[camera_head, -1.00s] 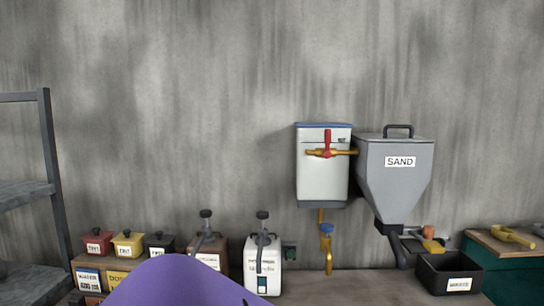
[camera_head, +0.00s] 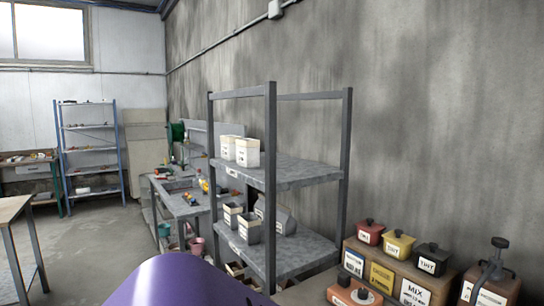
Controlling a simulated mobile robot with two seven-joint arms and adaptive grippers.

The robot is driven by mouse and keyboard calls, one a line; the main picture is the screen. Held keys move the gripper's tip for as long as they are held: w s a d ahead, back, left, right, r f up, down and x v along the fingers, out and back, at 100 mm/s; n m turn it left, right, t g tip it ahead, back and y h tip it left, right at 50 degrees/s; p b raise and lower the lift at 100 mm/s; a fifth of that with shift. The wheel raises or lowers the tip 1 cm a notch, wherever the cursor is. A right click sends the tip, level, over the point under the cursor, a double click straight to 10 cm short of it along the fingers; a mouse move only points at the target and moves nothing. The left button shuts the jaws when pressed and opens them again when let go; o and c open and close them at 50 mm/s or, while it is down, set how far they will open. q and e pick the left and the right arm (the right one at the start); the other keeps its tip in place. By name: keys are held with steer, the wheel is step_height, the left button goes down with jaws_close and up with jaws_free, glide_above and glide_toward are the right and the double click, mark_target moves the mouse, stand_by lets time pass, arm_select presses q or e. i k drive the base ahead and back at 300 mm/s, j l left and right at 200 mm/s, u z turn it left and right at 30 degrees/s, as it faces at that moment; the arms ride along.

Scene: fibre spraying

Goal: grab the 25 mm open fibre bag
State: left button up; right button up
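Several small bags stand on the grey metal shelf rack (camera_head: 271,190). On its upper shelf, a cream bag (camera_head: 248,153) stands beside another cream bag (camera_head: 228,147). On the lower shelf, a pale bag with a dark, open-looking top (camera_head: 249,231) stands near the front, beside a similar bag (camera_head: 232,216). A larger grey bag (camera_head: 285,221) is behind them, partly hidden by a rack post. The labels are too small to read, so I cannot tell which is the 25 mm bag. Neither of my grippers is in view.
At right, a bench holds red (camera_head: 370,233), yellow (camera_head: 398,245) and black (camera_head: 432,259) lidded pots on a box. Behind the rack is a cluttered workbench (camera_head: 182,206). A blue-post shelf (camera_head: 91,152) stands far left. A table edge (camera_head: 12,208) is at left; floor between is clear.

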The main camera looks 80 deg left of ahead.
mark_target(247, 150)
steer(key=j+u, duration=0.1)
steer(key=u, duration=0.3)
steer(key=k+j+u, duration=0.1)
steer(key=u, duration=0.25)
steer(key=j+u, duration=0.25)
steer(key=u, duration=0.15)
steer(key=j+u, duration=0.15)
steer(key=u, duration=0.25)
steer(key=j+u, duration=0.35)
steer(key=j, duration=0.2)
steer(key=i+j+u, duration=0.2)
steer(key=j+u, duration=0.15)
steer(key=i+j, duration=0.1)
steer(key=j, duration=0.25)
steer(key=i+j, duration=0.1)
steer(key=j, duration=0.25)
